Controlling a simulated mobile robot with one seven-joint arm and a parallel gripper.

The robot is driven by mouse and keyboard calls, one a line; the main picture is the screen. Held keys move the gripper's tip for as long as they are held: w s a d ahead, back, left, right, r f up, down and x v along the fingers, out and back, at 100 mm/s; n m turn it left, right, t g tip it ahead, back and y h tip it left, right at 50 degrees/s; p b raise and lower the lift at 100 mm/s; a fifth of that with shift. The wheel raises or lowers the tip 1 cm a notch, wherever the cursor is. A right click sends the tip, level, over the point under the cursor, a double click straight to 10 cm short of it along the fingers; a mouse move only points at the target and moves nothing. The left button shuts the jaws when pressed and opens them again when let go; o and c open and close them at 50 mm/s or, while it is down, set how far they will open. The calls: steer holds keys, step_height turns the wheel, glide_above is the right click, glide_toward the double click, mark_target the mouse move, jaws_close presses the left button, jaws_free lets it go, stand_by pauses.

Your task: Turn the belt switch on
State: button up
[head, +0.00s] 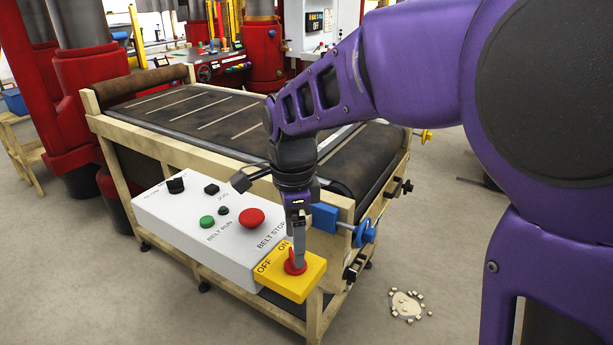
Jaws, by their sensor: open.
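The belt switch is a red rotary knob (292,267) on a yellow plate (313,279) marked OFF and ON, at the right end of the white control box (175,222). My gripper (298,262) points down right at the knob, its fingers in front of part of it. The gripper is open; whether its fingers touch the knob I cannot tell. The red handle tip shows just left of the fingers and stands nearly upright in the picture. The exact setting of the switch is hard to read.
The box also carries a red BELT STOP button (251,218), a green BELT RUN button (207,221) and black knobs. The dark conveyor belt (225,115) lies behind. A blue clamp (364,232) sits close right of the gripper. Crumbs (407,305) lie on open floor.

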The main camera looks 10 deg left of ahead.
step_height(320, 180, up, 15)
steer(key=p, duration=0.2)
steer(key=shift+f, duration=0.15)
